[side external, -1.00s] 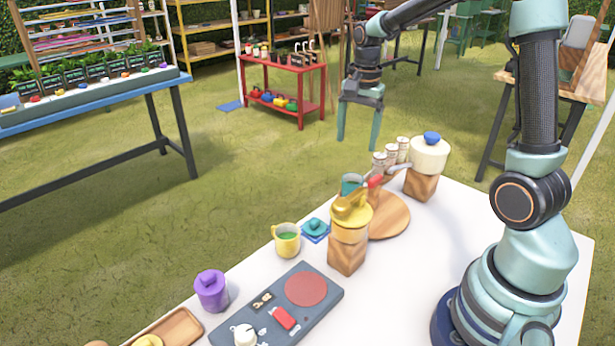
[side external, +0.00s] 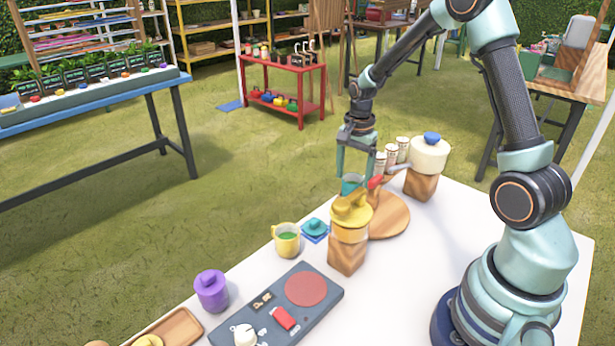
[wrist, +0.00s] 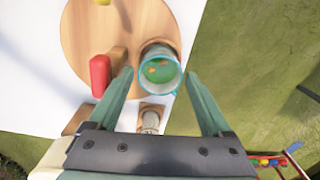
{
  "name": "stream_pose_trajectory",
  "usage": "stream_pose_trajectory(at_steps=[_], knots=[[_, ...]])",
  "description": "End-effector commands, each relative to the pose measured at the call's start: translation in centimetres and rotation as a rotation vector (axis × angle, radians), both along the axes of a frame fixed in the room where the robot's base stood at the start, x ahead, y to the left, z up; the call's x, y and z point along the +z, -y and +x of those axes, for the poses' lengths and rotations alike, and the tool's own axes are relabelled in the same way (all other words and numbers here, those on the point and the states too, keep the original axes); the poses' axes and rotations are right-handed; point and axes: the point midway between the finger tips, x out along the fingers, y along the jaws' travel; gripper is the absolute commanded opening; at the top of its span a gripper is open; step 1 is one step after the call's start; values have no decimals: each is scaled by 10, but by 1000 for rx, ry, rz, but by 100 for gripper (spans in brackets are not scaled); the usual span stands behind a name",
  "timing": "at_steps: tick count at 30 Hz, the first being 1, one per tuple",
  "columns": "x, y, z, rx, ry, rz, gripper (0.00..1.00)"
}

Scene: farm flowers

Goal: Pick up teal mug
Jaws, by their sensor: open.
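The teal mug (side external: 351,185) stands behind the yellow-lidded jar, partly hidden by it, by the round wooden board. In the wrist view the mug (wrist: 160,70) shows from above, with a teal rim and green contents, at the board's edge. My gripper (side external: 355,176) is open and points down over the mug. In the wrist view my gripper's fingertips (wrist: 158,76) lie to the left and right of the mug, with nothing held. I cannot tell whether the fingertips are level with its rim or still above it.
A red-handled thing (wrist: 100,75) is close left of the mug. The yellow-lidded jar (side external: 349,235) stands in front, the white jar (side external: 427,160) and several small shakers (side external: 390,155) behind. A yellow mug (side external: 286,240) is to the left. The white table (side external: 420,270) is clear toward my base.

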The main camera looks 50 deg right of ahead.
Motion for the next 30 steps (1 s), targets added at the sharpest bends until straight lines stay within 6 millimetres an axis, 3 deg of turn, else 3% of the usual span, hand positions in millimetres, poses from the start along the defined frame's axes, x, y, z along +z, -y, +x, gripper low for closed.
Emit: stream_pose_trajectory(at_steps=[5,13,18,20,30], knots=[[-19,0,0,1,-1,1,83],[-21,0,0,1,1,0,83],[-21,0,0,1,1,0,18],[-20,0,1,1,1,-1,0],[-16,0,1,1,3,-1,0]])
